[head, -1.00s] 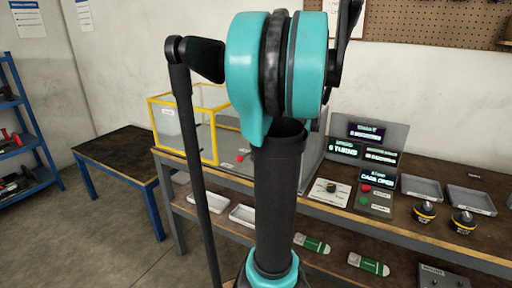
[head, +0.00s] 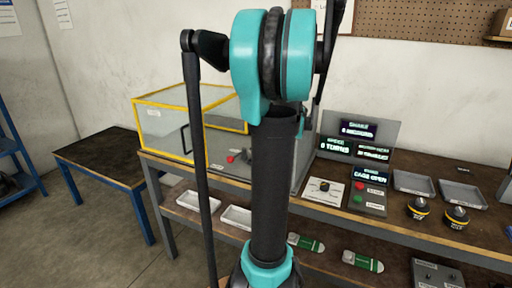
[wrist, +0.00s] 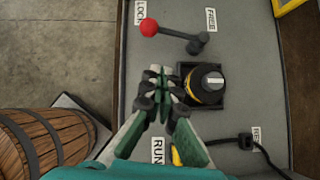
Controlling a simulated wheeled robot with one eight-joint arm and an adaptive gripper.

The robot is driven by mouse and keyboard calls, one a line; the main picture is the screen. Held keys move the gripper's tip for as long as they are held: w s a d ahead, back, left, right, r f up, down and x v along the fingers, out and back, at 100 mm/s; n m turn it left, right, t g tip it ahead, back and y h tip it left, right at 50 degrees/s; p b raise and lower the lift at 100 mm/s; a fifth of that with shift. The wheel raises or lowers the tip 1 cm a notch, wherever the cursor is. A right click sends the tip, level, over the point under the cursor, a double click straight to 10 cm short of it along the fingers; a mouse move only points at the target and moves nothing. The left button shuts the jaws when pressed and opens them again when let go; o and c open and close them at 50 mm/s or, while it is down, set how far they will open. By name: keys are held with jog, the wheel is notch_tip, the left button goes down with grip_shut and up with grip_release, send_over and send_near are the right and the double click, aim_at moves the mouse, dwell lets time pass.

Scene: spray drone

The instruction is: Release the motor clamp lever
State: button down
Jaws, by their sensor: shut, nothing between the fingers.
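The clamp lever has a red ball knob (wrist: 149,27) on a dark arm with its pivot (wrist: 196,45) to the right. Its knob is near the LOCK label (wrist: 140,12); the FREE label (wrist: 211,20) is beyond the pivot. The red knob also shows in the head view (head: 231,158). The black motor (wrist: 205,85) with a yellow band sits in a dark square mount. My gripper (wrist: 160,76) is shut and empty, just left of the motor and below the knob in the wrist view. In the head view my own arm hides it.
A yellow-framed clear cage (head: 165,122) stands at the bench's left; a screen reads CAGE OPEN (head: 366,172). A black handle-like part (wrist: 245,141) is right of my gripper. A wooden barrel (wrist: 55,140) is at lower left. Trays and two motors (head: 418,208) lie on the right.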

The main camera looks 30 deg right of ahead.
aim_at(237, 155)
jog(key=x, duration=0.5)
jog(key=shift+w+f, duration=0.1)
jog(key=shift+w, duration=0.1)
jog(key=w, duration=0.1)
jog(key=w+a+f, duration=0.1)
jog(key=shift+w+a, duration=0.3)
jog(key=shift+w, duration=0.1)
jog(key=shift+w+a, duration=0.25)
jog(key=shift+w, duration=0.15)
